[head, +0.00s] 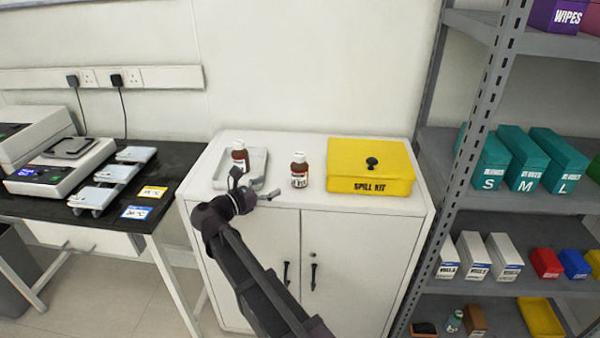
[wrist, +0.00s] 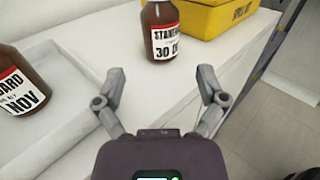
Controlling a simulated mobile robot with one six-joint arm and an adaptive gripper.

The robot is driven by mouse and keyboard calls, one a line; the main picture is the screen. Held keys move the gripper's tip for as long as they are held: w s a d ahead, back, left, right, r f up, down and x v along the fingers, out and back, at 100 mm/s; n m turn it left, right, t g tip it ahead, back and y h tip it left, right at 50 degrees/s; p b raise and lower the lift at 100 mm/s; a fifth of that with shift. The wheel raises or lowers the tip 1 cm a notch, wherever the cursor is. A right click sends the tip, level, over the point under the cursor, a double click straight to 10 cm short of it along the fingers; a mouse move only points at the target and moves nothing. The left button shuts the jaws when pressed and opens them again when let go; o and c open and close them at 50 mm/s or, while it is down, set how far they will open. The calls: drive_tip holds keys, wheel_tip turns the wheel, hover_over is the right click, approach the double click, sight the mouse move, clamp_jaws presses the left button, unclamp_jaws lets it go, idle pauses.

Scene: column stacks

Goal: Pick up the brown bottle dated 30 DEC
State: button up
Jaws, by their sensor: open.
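The brown bottle dated 30 DEC (wrist: 161,33) stands upright on the white cabinet top, its label partly readable as "30 D". In the head view this bottle (head: 299,172) stands between the tray and the yellow box. A second brown bottle (wrist: 17,85), its label ending in "NOV", stands in the white tray (wrist: 66,118); it also shows in the head view (head: 239,157). My gripper (wrist: 162,88) is open and empty, with the 30 DEC bottle ahead of its fingertips, apart from them. In the head view my gripper (head: 262,198) is over the cabinet's front edge.
A yellow spill kit box (head: 370,168) stands just right of the 30 DEC bottle on the cabinet top (head: 320,202). Grey shelving (head: 480,130) rises at the right. A black table with scales (head: 60,160) stands at the left.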

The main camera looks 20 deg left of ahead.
sight(292, 173)
drive_tip(key=shift+x, duration=4.25)
drive_tip(key=shift+x, duration=2.6)
drive_tip(key=c, duration=1.1)
drive_tip(key=shift+o, duration=0.2)
